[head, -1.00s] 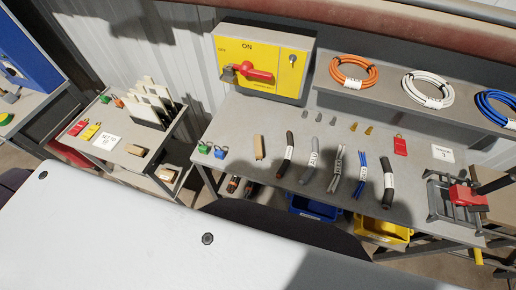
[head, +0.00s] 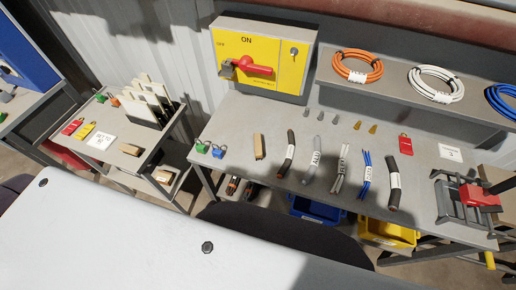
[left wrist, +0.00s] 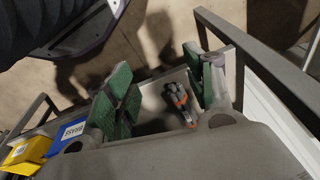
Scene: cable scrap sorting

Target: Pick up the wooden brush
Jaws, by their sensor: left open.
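A small tan wooden piece (head: 259,147), which looks like the wooden brush, stands at the left part of the grey workbench (head: 232,128) in the head view. It is between the green and blue clips and a black cable piece. Its bristles cannot be made out. My left gripper (left wrist: 160,95) shows in the left wrist view with its green-padded fingers wide apart and nothing held between them. Beyond the fingers, orange-and-grey tools (left wrist: 178,103) lie lower down. The brush cannot be made out in the left wrist view. Neither gripper is in the head view.
Several cable pieces (head: 313,165) lie right of the brush, with a red vise (head: 474,196) at the right end. A yellow switch box (head: 262,60) stands behind. Blue (head: 315,209) and yellow (head: 388,234) bins sit below. A side table (head: 112,152) stands left.

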